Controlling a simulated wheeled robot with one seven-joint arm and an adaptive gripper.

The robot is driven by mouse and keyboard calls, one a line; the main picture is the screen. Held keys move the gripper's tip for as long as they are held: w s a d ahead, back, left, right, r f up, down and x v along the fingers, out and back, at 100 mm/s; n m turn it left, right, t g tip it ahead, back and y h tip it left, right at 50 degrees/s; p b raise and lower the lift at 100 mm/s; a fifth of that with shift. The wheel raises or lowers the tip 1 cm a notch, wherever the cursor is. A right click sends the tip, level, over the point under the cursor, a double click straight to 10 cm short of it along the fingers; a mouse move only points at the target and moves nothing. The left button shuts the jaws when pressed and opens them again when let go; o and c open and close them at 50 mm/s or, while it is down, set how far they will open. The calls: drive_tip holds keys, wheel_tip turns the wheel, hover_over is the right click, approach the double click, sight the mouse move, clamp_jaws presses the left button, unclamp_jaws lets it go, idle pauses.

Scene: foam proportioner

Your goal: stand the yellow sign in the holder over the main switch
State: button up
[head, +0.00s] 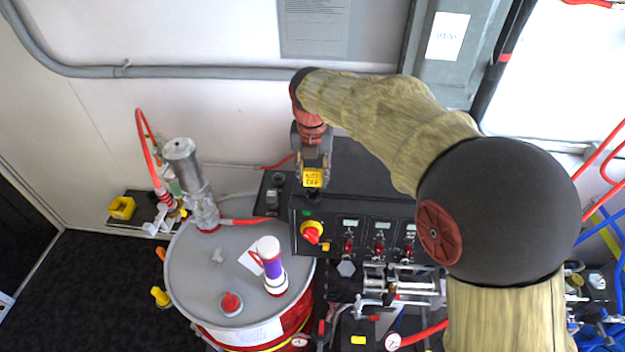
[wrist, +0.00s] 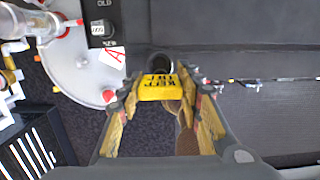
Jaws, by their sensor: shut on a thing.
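The yellow sign (head: 313,178) with dark lettering is upright in my gripper (head: 312,165), above the black control panel. In the wrist view the sign (wrist: 160,93) lies between the two fingers of my gripper (wrist: 160,84), which are shut on it. The main switch (head: 311,232), a red knob on a yellow disc, is on the panel's left front, below the sign. A small dark piece stands just under the sign, and a dark round piece (wrist: 161,63) shows behind it in the wrist view. I cannot tell whether this is the holder or whether the sign touches it.
The black control panel (head: 364,215) carries several red knobs and displays. A grey drum (head: 199,272) with a white and purple bottle (head: 270,266) on its lid stands at front left. A metal pump (head: 191,175) with a red hose rises behind it. Pipe fittings (head: 400,285) sit below the panel.

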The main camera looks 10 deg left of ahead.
sight(313, 183)
drive_tip(key=shift+w+f, duration=0.25)
drive_tip(key=shift+f, duration=0.2)
drive_tip(key=shift+w+f+p, duration=0.1)
drive_tip(key=shift+f+p, duration=0.3)
drive_tip(key=shift+f, duration=1.15)
drive_tip(key=shift+f, duration=0.2)
drive_tip(key=o, duration=1.1)
drive_tip(key=shift+c, duration=0.2)
drive_tip(key=r, duration=0.4)
drive_tip(key=s+r+b, duration=0.1)
drive_tip(key=r, duration=0.7)
drive_tip(key=shift+s+r+b, duration=0.15)
drive_tip(key=shift+s+b, duration=0.05)
drive_tip(key=shift+b, duration=0.15)
